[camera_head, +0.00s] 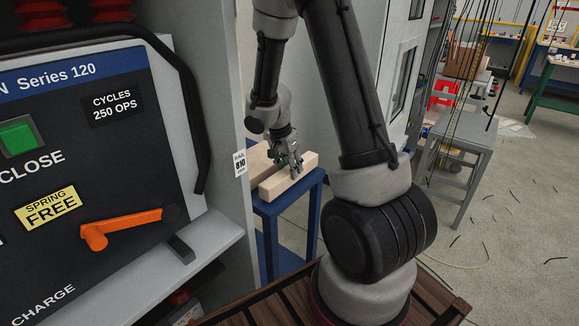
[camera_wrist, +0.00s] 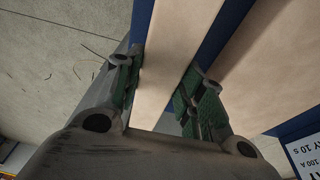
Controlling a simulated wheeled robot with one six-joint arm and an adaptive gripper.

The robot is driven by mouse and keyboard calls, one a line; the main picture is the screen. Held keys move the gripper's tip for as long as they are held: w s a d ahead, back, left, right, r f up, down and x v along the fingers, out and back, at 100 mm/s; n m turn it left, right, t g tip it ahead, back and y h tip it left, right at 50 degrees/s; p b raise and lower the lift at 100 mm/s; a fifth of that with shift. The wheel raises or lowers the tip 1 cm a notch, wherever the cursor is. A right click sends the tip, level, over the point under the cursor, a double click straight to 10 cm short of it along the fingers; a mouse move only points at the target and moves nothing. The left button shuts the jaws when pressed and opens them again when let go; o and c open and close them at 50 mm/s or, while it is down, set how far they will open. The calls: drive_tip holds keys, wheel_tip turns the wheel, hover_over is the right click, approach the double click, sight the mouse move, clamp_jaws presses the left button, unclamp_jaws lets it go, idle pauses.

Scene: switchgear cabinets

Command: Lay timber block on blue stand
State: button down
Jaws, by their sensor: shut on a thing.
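My gripper (camera_head: 289,164) is shut on a pale timber block (camera_head: 298,179), gripping it across its sides near the middle. The block lies level at the top of the blue stand (camera_head: 268,208); I cannot tell whether it rests on the top or hangs just above it. A second timber block (camera_head: 255,163) lies beside it to the left, partly hidden by the cabinet edge. In the wrist view the green finger pads of my gripper (camera_wrist: 158,88) flank the held block (camera_wrist: 180,35). The second block (camera_wrist: 265,72) is to the right, with a blue strip of stand (camera_wrist: 218,38) between.
A switchgear cabinet (camera_head: 222,100) with an orange handle (camera_head: 130,225) stands close on the left of the stand. Another grey cabinet (camera_head: 400,75) stands behind. Open floor (camera_head: 510,220) with scattered dark strands lies at right.

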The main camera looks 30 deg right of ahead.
drive_tip(key=shift+f, duration=0.45)
drive_tip(key=c, duration=0.8)
unclamp_jaws()
